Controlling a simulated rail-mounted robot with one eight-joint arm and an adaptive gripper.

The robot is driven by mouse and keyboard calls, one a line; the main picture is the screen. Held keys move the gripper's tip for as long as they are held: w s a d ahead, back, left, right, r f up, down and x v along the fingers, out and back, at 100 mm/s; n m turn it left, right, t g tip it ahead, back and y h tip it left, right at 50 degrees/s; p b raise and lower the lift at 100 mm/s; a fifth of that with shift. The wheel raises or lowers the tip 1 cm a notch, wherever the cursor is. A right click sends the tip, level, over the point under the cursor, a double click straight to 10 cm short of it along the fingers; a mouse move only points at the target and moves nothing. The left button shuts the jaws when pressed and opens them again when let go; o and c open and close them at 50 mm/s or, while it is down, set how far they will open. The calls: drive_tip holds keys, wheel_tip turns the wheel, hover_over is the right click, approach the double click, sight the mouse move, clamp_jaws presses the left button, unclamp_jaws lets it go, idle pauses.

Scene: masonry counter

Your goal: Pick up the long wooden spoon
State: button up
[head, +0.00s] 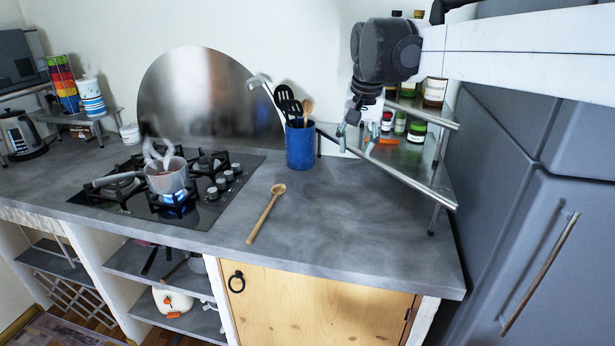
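A long wooden spoon (264,217) lies flat on the grey counter, right of the hob. Its bowl points to the back and its handle runs toward the front edge. A second wooden spoon (307,106) stands in the blue utensil pot (300,150) with black utensils. My gripper (356,145) hangs from my arm in front of the corner shelf, up and to the right of the spoon on the counter. Its fingers look apart, with nothing seen between them.
A steaming pot (167,178) sits on a lit burner of the gas hob (205,205). A metal-edged corner shelf (400,178) with jars stands behind my gripper. The fridge (530,220) bounds the right. The counter (345,235) around the spoon is clear.

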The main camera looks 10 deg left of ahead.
drive_tip(key=w+a+f+g+p, duration=0.1)
drive_tip(key=w+a+f, duration=0.1)
drive_tip(key=w+a, duration=0.3)
drive_tip(key=w+a+f+p, duration=0.1)
drive_tip(key=w+a+f, duration=0.15)
drive_tip(key=a, duration=0.55)
drive_tip(key=g+h+p, duration=0.1)
drive_tip(key=g+p, duration=0.1)
hover_over(270, 203)
wheel_tip(270, 203, down, 9)
drive_tip(key=f, duration=0.8)
drive_tip(key=shift+s+a+f, duration=0.15)
drive_tip(key=shift+s, duration=0.2)
drive_tip(key=f, duration=0.2)
drive_tip(key=w+f+p, duration=0.1)
drive_tip(key=f, duration=0.1)
drive_tip(key=shift+d+f, duration=0.1)
drive_tip(key=shift+d, duration=0.1)
drive_tip(key=shift+s+f, duration=0.1)
drive_tip(key=shift+f, duration=0.4)
drive_tip(key=shift+c, duration=0.4)
clamp_jaws()
